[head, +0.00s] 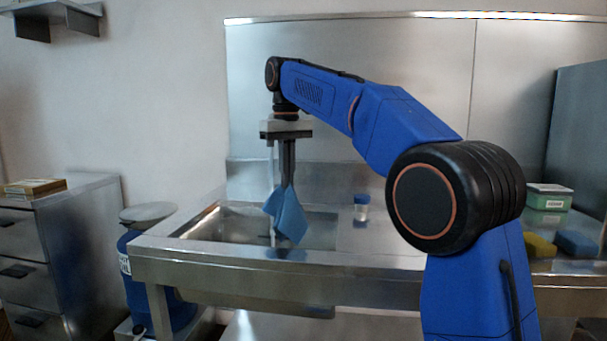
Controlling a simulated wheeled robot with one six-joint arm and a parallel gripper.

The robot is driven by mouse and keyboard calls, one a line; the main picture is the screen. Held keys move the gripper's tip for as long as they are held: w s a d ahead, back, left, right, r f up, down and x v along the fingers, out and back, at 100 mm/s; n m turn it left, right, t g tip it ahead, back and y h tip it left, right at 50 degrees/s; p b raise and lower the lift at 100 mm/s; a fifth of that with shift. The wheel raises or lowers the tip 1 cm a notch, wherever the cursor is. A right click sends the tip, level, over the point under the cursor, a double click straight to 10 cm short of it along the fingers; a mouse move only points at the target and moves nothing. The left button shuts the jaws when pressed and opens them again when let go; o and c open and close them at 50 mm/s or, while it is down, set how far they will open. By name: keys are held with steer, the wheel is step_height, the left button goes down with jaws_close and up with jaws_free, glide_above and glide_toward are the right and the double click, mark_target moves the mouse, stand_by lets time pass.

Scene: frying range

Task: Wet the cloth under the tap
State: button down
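My gripper (287,180) points straight down over the sink (207,224) and is shut on the blue cloth (287,215). The cloth hangs from the fingertips in folds, its lower end near the sink's front edge in the picture. I cannot tell whether the cloth is wet. A thin pale upright shape behind the gripper may be the tap or running water, but the gripper and cloth hide most of it.
A small clear container with a blue lid (361,207) stands on the counter right of the sink. At the far right are green-and-white boxes (548,197), a yellow sponge (538,246) and a blue one (576,244). A blue bin (140,285) and drawers (75,240) stand left.

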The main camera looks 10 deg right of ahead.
steer(key=w+a, duration=0.2)
steer(key=w, duration=0.4)
steer(key=shift+a+r, duration=0.15)
steer(key=shift+a, duration=0.25)
stand_by(0.9)
steer(key=shift+w, duration=0.5)
steer(key=shift+a, duration=0.1)
steer(key=shift+r, duration=0.1)
steer(key=s+d, duration=0.1)
steer(key=s, duration=0.7)
steer(key=shift+d+f, duration=0.15)
steer(key=shift+f, duration=0.3)
stand_by(0.6)
